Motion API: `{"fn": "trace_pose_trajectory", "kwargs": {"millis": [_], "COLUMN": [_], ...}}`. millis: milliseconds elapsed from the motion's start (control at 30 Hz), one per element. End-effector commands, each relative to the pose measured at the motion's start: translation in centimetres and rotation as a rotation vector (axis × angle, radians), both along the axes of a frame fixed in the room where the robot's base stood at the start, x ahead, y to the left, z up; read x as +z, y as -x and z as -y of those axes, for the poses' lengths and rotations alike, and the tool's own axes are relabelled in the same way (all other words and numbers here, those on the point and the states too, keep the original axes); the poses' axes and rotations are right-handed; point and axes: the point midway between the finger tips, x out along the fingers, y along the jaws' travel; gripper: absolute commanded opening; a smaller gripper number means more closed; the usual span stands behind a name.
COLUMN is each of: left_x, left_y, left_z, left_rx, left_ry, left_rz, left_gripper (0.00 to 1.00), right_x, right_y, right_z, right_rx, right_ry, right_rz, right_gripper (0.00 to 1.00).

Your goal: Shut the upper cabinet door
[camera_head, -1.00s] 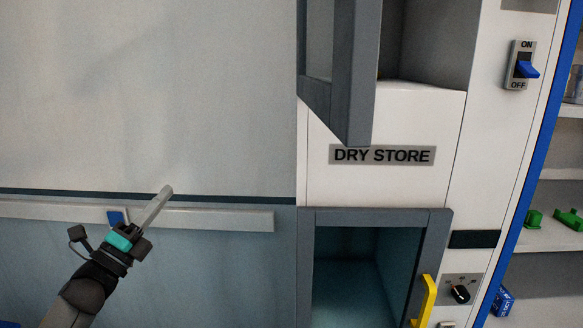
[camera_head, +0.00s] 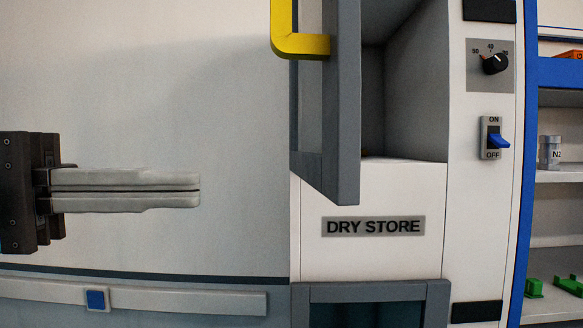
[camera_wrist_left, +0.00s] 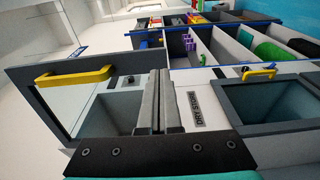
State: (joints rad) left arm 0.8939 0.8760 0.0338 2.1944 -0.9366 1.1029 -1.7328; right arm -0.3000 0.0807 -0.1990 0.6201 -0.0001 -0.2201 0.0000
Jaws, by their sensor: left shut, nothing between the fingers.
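The upper cabinet door (camera_head: 342,110) is grey-framed and stands open, swung out from the white cabinet's left side. Its yellow handle (camera_head: 300,44) is at the top of the head view. In the left wrist view, the door (camera_wrist_left: 38,105) shows at left with a glassy pane, its yellow handle (camera_wrist_left: 75,76) on its upper frame. The upper compartment (camera_head: 412,90) is uncovered. My left gripper (camera_head: 199,190) is shut and empty, left of the door and apart from it in the head view. Its fingers (camera_wrist_left: 160,100) also show in the wrist view. My right gripper is out of view.
Below the DRY STORE label (camera_head: 373,226) is the grey-framed lower compartment (camera_head: 370,292). A switch (camera_head: 495,139) and dial (camera_head: 494,63) sit right of the opening. Shelves (camera_head: 560,176) stand at far right. A rail (camera_head: 180,299) runs along the left wall.

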Motion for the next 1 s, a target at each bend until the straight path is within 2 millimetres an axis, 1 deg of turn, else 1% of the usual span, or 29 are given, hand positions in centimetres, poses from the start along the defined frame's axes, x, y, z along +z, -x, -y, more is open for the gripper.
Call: {"fn": "trace_pose_trajectory", "kwargs": {"millis": [33, 200, 400, 500, 700, 1000], "left_x": [0.4, 0.4, 0.4, 0.4, 0.2, 0.0], "left_y": [0.0, -0.5, -0.8, -1.0, -1.2, -1.2], "left_z": [1.1, 4.1, 7.1, 8.2, 9.3, 9.4], "left_rx": [-0.006, -0.005, -0.005, -0.003, -0.002, -0.001], "left_ry": [-0.001, 0.002, 0.002, 0.003, 0.003, 0.004], "left_rz": [0.0, -0.002, -0.003, -0.003, -0.003, -0.002], "left_gripper": [0.0, 0.0, 0.0, 0.0, 0.0, 0.0], "right_x": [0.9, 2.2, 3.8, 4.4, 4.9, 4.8], "right_y": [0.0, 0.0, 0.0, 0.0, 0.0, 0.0], "right_z": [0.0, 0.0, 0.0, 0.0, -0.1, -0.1], "right_rx": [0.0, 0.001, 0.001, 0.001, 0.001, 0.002], "right_ry": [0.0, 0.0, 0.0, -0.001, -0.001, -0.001], "right_rz": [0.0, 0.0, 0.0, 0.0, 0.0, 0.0], "right_gripper": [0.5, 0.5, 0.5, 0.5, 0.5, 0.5]}}
